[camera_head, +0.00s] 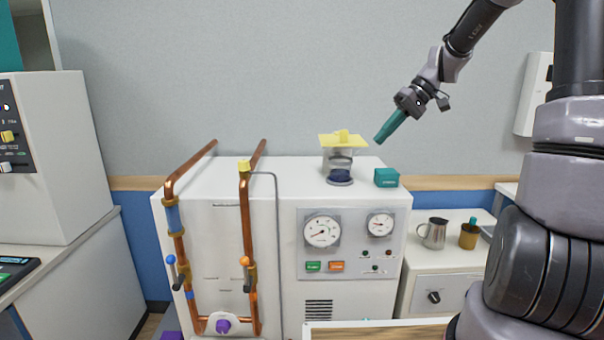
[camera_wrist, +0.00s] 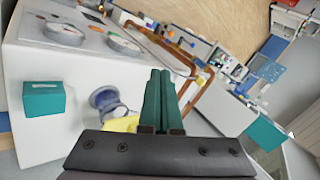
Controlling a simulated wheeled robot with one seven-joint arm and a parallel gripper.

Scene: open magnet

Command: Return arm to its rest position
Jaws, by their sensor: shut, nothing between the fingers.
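My gripper (camera_head: 381,139) is in the air above the right part of the white cabinet, with its teal fingers pointing down and left. In the wrist view the two teal fingers (camera_wrist: 160,78) lie side by side, shut with nothing between them. My arm reaches in from the upper right in the head view. Below the fingers, a clear vessel with a yellow lid (camera_head: 343,140) and dark blue contents stands on the cabinet top. A teal box (camera_head: 386,178) stands to its right. The gripper is apart from both.
The white cabinet (camera_head: 230,260) has gauges (camera_head: 322,231) and copper pipes (camera_head: 247,220) with valves on its front. The air around the gripper is clear.

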